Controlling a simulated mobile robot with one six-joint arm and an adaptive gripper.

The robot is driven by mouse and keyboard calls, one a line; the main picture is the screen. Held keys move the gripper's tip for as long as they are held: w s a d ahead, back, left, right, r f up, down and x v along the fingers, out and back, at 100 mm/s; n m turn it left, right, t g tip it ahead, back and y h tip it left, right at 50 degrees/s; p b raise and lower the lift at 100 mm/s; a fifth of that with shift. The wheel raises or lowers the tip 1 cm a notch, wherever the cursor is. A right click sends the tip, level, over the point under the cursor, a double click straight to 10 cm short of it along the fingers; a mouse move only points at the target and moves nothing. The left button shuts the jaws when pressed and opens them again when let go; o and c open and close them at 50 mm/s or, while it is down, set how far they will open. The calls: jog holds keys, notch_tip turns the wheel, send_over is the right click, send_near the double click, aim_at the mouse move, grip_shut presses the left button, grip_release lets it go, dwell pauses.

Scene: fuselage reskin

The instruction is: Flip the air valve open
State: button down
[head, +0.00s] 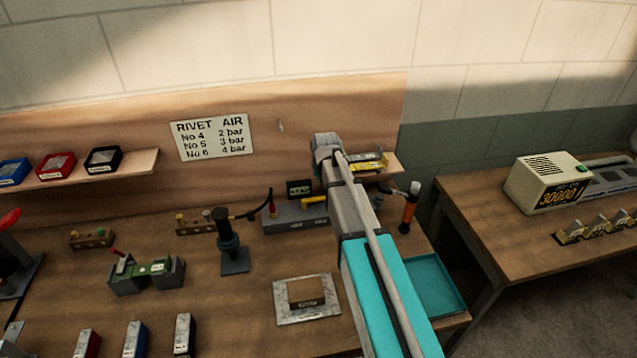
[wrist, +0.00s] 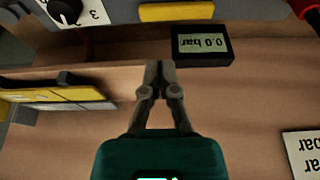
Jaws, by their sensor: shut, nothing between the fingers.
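The air valve's yellow lever (head: 314,200) lies across the grey air unit (head: 290,220) at the back of the bench, partly behind my arm. In the wrist view, which is upside down, the yellow lever (wrist: 176,11) lies flat along the unit at the top edge. A small black gauge (wrist: 202,45) beside it reads 0.0 bar; it also shows in the head view (head: 299,188). My gripper (wrist: 160,68) is shut and empty, its tips apart from the lever and just left of the gauge. In the head view my arm hides the gripper.
A black dial (wrist: 68,12) sits on the unit. A shelf with yellow pieces (head: 370,162) is close to my arm. A black stand (head: 232,245), a screwdriver-like orange tool (head: 409,208) and a teal tray (head: 435,285) stand nearby. The RIVET AIR sign (head: 212,137) hangs behind.

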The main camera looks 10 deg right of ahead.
jog(key=shift+b+x, duration=3.95)
jog(key=shift+x, duration=0.5)
jog(key=shift+a, duration=0.1)
jog(key=shift+s+d, duration=0.1)
jog(key=shift+d, duration=0.3)
jog(key=shift+m, duration=0.3)
